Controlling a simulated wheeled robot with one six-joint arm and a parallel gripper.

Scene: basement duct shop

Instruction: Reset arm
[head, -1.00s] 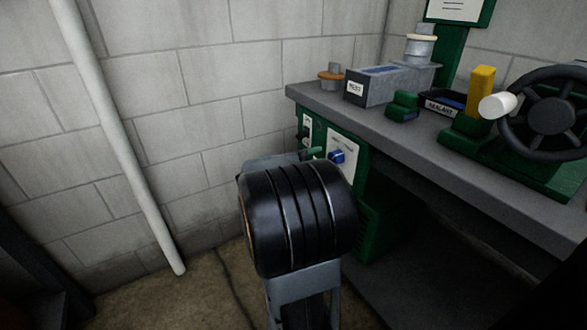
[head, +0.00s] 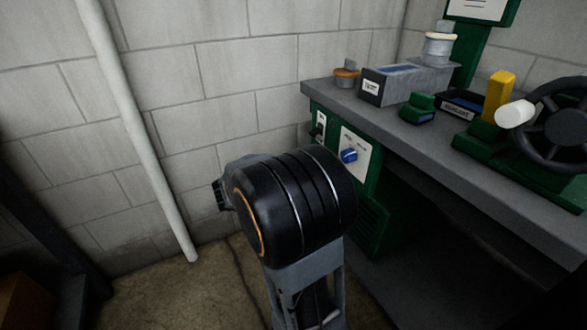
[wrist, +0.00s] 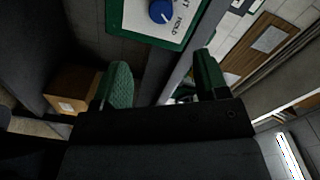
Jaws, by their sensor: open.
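My arm (head: 295,205) is folded up in front of the head camera, with its large black joint facing me. My gripper (wrist: 164,82) shows in the wrist view with its two green-padded fingers spread apart and nothing between them. The head view mostly hides the gripper behind the arm. A blue knob (head: 349,156) on a white panel sits on the green front of the workbench, right of the arm. The same knob (wrist: 160,11) appears at the top of the wrist view, beyond the fingers and apart from them.
The grey workbench (head: 420,140) runs along the right, carrying a grey box (head: 405,82), a yellow block (head: 498,95) and a black handwheel (head: 565,125). A white pipe (head: 150,150) leans against the block wall at left. Bare floor (head: 215,285) lies between. A brown box (wrist: 75,85) shows in the wrist view.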

